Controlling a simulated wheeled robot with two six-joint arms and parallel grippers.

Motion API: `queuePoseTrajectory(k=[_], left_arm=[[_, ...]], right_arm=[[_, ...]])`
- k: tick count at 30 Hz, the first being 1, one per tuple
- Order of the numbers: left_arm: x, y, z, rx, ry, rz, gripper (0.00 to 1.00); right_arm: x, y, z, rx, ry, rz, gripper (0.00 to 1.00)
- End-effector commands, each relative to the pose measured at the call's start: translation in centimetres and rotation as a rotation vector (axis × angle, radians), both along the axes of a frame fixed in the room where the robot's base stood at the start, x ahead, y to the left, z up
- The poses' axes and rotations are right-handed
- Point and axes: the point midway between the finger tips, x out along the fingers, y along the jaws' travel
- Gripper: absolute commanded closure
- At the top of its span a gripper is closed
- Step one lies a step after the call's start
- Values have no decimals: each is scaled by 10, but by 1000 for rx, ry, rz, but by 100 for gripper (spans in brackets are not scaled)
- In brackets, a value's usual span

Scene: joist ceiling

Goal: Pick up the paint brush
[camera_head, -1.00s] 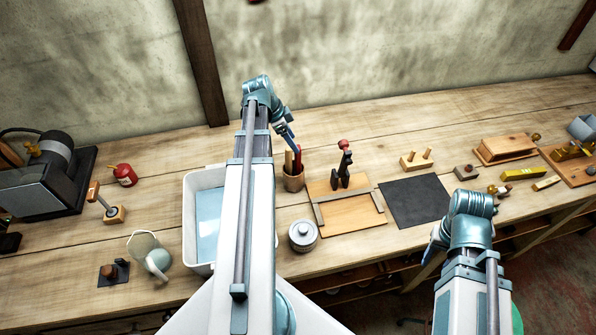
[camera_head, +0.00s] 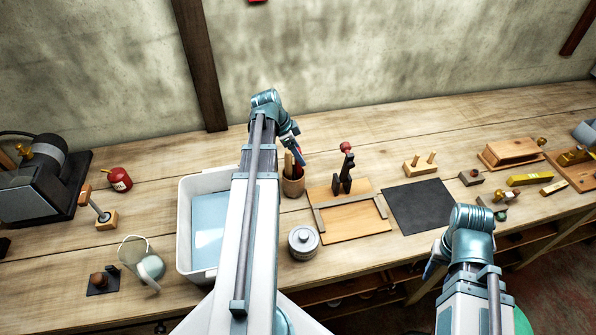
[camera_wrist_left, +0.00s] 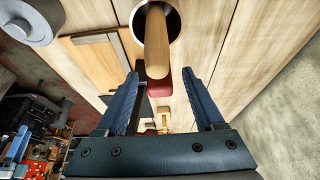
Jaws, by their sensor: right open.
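A brown cup (camera_head: 293,187) stands on the bench beside the white tray, holding upright handles. A pale wooden handle (camera_head: 288,163), likely the paint brush, rises from it beside a red one (camera_head: 300,164); any bristles are hidden in the cup. My left gripper (camera_head: 297,152) is at the handles' tops, above the cup. In the left wrist view, my open left gripper (camera_wrist_left: 165,88) has its fingers on either side of the wooden handle (camera_wrist_left: 157,45), with gaps. A red piece shows behind the handle. My right gripper (camera_head: 432,262) is open and empty near the bench's front edge.
The white tray (camera_head: 184,235) lies left of the cup, partly behind my left arm. A lidded tin (camera_head: 303,243) stands in front. A wooden board (camera_head: 352,226) with a black, red-topped tool (camera_head: 343,180) is to the right, then a dark mat (camera_head: 420,205).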

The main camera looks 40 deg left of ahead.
Motion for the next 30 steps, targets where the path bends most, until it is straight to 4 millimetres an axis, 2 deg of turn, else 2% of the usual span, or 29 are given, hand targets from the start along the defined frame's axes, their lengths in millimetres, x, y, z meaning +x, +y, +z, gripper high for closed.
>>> queuePoseTrajectory(k=[1, 2, 11, 23, 30], left_arm=[[0, 0, 0, 0, 0, 0, 39], [0, 0, 0, 0, 0, 0, 44], [0, 0, 0, 0, 0, 0, 98], [0, 0, 2, 0, 0, 0, 100], [5, -6, 18, 0, 0, -1, 100]], right_arm=[[0, 0, 0, 0, 0, 0, 50], [0, 0, 0, 0, 0, 0, 50], [0, 0, 0, 0, 0, 0, 50], [0, 0, 2, 0, 0, 0, 50], [0, 0, 18, 0, 0, -1, 50]])
